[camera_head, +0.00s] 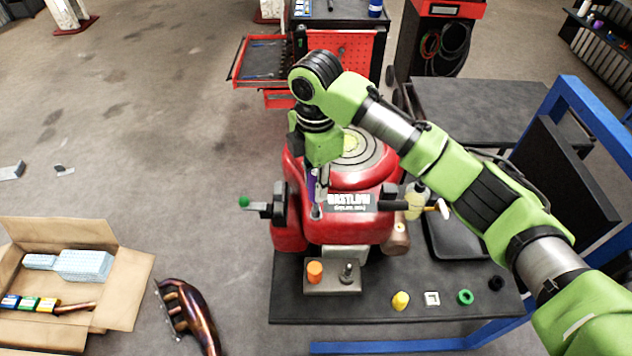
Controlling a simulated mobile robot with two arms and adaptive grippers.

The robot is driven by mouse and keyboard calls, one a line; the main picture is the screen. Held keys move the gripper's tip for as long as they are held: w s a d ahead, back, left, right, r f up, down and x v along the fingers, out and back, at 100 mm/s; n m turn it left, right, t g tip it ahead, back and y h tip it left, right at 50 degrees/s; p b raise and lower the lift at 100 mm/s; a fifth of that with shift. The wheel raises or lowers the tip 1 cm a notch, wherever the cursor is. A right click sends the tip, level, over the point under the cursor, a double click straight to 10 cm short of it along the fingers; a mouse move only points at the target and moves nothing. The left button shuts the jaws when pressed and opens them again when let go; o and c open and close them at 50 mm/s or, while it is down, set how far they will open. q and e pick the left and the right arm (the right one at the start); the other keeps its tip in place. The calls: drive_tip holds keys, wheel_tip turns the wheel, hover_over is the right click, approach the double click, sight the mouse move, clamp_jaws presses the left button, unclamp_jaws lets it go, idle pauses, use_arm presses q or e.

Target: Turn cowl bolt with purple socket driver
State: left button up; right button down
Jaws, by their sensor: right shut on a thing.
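My right gripper (314,180) points straight down at the cowl's front left part and is shut on the purple socket driver (312,186). The driver is upright, and its lower end is at a small round metal spot on the cowl, left of the label. The cowl bolt cannot be made out under the driver, and I cannot tell whether the socket is seated. My left gripper is not in view.
An open cardboard box (115,283) and a bronze exhaust pipe (195,315) are at lower left. A red tool cabinet (340,55) stands behind.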

drive_tip(key=shift+m, duration=1.2)
drive_tip(key=shift+m, duration=0.3)
drive_tip(key=shift+n, duration=0.5)
drive_tip(key=shift+n, duration=0.5)
drive_tip(key=shift+r, duration=0.1)
drive_tip(key=shift+r, duration=0.9)
drive_tip(key=shift+r, duration=0.1)
